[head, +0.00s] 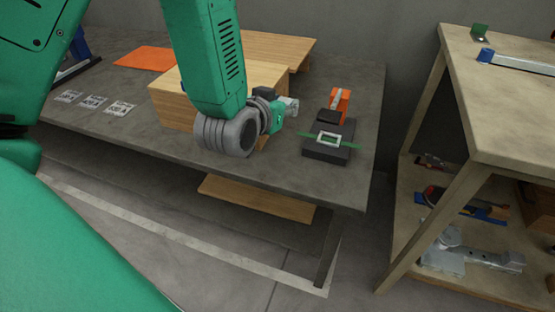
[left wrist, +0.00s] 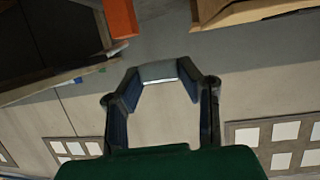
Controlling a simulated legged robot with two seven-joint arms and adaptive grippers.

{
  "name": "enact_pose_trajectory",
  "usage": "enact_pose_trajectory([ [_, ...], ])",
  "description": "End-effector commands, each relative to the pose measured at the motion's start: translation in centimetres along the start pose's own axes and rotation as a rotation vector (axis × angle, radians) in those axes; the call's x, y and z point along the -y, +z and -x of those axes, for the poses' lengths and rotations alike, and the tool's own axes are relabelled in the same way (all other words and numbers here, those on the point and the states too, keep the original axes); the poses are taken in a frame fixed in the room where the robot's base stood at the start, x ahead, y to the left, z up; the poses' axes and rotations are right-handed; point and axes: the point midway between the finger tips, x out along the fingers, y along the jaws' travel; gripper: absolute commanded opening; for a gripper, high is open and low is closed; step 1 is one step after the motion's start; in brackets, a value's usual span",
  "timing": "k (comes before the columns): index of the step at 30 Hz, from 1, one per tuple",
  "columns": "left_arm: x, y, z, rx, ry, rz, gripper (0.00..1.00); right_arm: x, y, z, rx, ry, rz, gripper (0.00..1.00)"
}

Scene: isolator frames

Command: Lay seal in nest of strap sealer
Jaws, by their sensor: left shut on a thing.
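The strap sealer (head: 325,152) stands near the right end of the grey table. It has a dark base and an orange upright part (head: 341,103). A light rectangular frame, likely the nest, sits on top, with a green strap (head: 346,144) across it. My left gripper (head: 288,107) is up and left of the sealer, apart from it. It is shut on a small grey piece, likely the seal (head: 293,104). In the left wrist view the grey seal (left wrist: 158,71) spans between the fingertips, with a bright lower edge. My right gripper is not in view.
A wooden block (head: 172,106) stands behind and left of my left gripper. Several printed cards (head: 93,101) and an orange mat (head: 145,58) lie at the left of the grey table (head: 368,105). A wooden shelf unit (head: 455,110) stands to the right, across a gap.

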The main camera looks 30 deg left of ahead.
Motion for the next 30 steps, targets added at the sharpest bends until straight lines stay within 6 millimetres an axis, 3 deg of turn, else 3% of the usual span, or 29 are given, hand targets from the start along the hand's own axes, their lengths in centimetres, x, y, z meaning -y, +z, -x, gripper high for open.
enact_pose_trajectory([
  [5,1.8,-0.5,-0.4,0.003,-0.037,0.027,0.00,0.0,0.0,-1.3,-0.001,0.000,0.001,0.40],
  [18,1.7,9.8,-4.1,0.005,-0.039,0.027,0.00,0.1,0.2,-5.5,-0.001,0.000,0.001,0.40],
  [30,1.8,13.4,-5.5,0.002,-0.038,0.027,0.00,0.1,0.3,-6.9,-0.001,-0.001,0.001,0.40],
])
